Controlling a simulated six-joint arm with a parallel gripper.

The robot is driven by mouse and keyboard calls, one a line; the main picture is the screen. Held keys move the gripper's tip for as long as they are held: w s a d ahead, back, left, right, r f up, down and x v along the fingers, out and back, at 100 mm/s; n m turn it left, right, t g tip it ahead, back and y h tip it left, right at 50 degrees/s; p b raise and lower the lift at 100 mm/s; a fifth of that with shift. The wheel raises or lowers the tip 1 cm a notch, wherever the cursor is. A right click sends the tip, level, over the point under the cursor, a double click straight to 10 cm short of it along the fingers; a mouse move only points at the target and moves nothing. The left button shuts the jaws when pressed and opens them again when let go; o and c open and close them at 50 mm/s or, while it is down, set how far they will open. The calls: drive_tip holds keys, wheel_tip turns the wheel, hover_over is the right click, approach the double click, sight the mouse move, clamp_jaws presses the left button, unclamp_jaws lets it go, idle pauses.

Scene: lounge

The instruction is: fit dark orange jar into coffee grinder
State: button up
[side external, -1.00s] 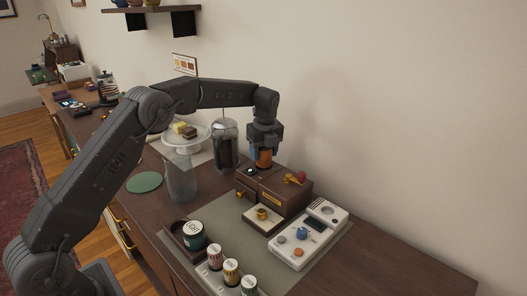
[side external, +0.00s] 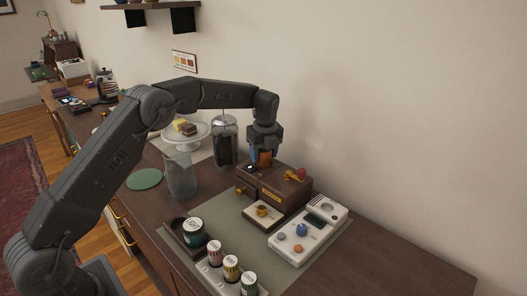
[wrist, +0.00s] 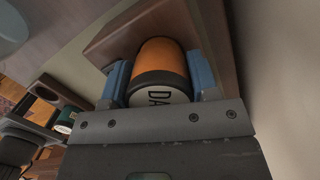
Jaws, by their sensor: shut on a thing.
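The dark orange jar (side external: 264,158) has a dark lid with a pale label, seen close up in the wrist view (wrist: 163,62). My gripper (side external: 263,154) is shut on it, with a blue finger on each side in the wrist view (wrist: 160,78). The coffee grinder (side external: 281,184) is a brown wooden box with a brass crank and red knob. The jar is held upright over the grinder's back left part. Its lower end is low at the grinder's top; I cannot tell whether it is inside or just above.
A white scale (side external: 293,248) and several labelled jars (side external: 231,268) stand in front. The wall is close behind; the counter's right is clear.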

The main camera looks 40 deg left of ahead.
drive_tip(key=shift+f, duration=0.3)
drive_tip(key=o, duration=1.1)
drive_tip(key=shift+f, duration=0.1)
drive_tip(key=shift+s, duration=0.1)
drive_tip(key=shift+f, duration=0.15)
drive_tip(key=shift+s+d+r, duration=0.1)
drive_tip(key=shift+d+r, duration=0.1)
drive_tip(key=shift+r, duration=1.8)
drive_tip(key=shift+d+r, duration=0.2)
drive_tip(key=shift+r, duration=1.75)
drive_tip(key=shift+r, duration=0.1)
